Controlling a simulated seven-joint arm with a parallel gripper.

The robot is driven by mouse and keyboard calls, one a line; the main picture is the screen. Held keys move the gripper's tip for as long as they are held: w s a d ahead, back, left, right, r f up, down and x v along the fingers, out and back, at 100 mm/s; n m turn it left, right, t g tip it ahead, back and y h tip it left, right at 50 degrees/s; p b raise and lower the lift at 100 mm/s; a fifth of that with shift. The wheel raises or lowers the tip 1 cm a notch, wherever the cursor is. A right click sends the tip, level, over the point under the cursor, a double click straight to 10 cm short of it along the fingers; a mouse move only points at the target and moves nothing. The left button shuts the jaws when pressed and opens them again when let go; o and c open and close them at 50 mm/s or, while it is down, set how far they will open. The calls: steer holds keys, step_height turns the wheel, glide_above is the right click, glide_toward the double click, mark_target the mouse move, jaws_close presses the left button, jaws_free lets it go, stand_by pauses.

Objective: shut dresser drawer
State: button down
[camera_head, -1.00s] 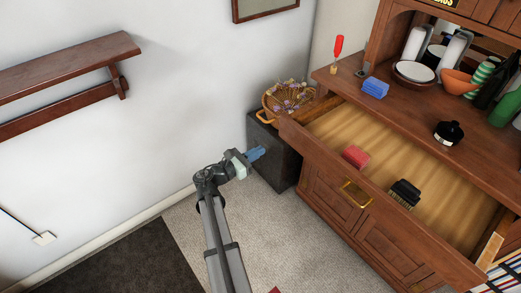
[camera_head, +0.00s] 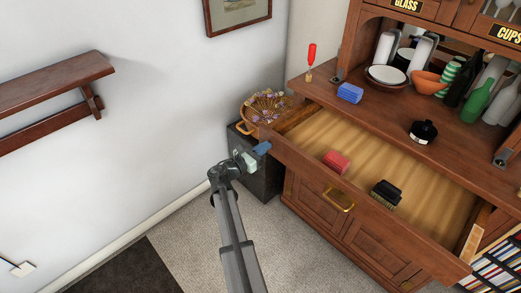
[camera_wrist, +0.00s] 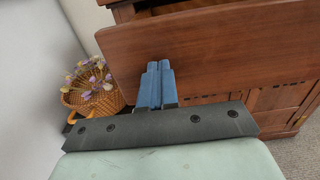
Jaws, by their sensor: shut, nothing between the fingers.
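The dresser (camera_head: 325,215) is dark reddish wood. Its wide drawer (camera_head: 395,157) is pulled far out, with a light wooden inside. A red block (camera_head: 336,162) and a black brush (camera_head: 385,194) lie in the drawer. My gripper (camera_head: 262,148) is at the left end of the drawer front. In the wrist view its blue fingers (camera_wrist: 157,85) are together and empty, pointing at the drawer front (camera_wrist: 215,50). I cannot tell whether the fingertips touch the wood.
A wicker basket with dried flowers (camera_head: 262,107) stands on a dark box (camera_head: 262,176) left of the dresser. A blue block (camera_head: 350,93), a black pot (camera_head: 423,131), an orange bowl (camera_head: 427,82) and bottles stand on top. Carpet in front is clear.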

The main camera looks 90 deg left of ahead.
mark_target(310, 124)
steer(key=shift+w, duration=0.1)
steer(key=x, duration=2.7)
steer(key=shift+a+f, duration=0.1)
steer(key=shift+a, duration=0.05)
steer(key=v, duration=1.4)
